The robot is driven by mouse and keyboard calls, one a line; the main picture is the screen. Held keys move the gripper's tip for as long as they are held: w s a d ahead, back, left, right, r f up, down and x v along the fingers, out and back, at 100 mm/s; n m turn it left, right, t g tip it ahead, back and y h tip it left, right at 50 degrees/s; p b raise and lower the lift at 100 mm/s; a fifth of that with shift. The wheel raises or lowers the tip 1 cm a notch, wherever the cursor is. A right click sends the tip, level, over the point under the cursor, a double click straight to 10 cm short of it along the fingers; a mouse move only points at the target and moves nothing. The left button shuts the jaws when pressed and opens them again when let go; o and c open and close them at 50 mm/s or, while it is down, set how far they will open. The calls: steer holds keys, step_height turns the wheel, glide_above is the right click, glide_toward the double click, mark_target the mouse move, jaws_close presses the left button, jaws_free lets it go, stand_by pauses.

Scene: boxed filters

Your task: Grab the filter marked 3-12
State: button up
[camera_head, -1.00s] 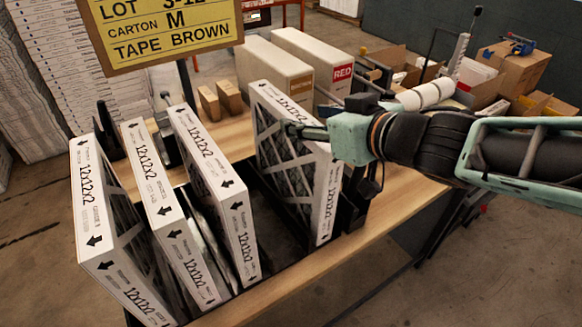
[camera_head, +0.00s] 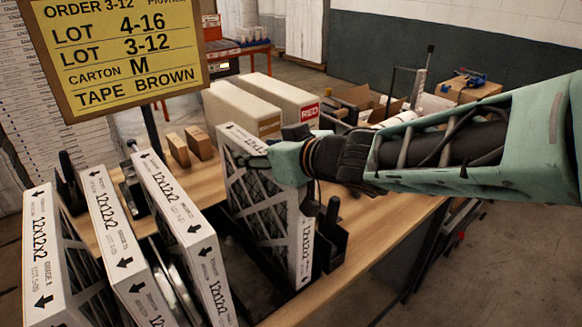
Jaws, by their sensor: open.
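Several white-framed pleated filters marked 12x12x2 stand upright in a dark rack: one at far left (camera_head: 40,262), a second (camera_head: 122,250), a third (camera_head: 180,220), and one apart at right (camera_head: 305,235). Their small lot print is too fine for me to read surely, so I cannot tell which is 3-12. My gripper (camera_head: 250,156) is open at the upper part of the right filter, its fingers over the mesh face. The wrist hides part of that filter's top edge; I cannot tell whether they touch. A yellow order sign (camera_head: 120,50) lists lots 4-16 and 3-12.
The wooden bench (camera_head: 345,255) carries the rack. Small wooden blocks (camera_head: 198,142) stand behind the rack. A gap lies between the third and right filters.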

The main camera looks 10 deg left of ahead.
steer(key=shift+c, duration=0.7)
jaws_close()
steer(key=shift+r, duration=0.1)
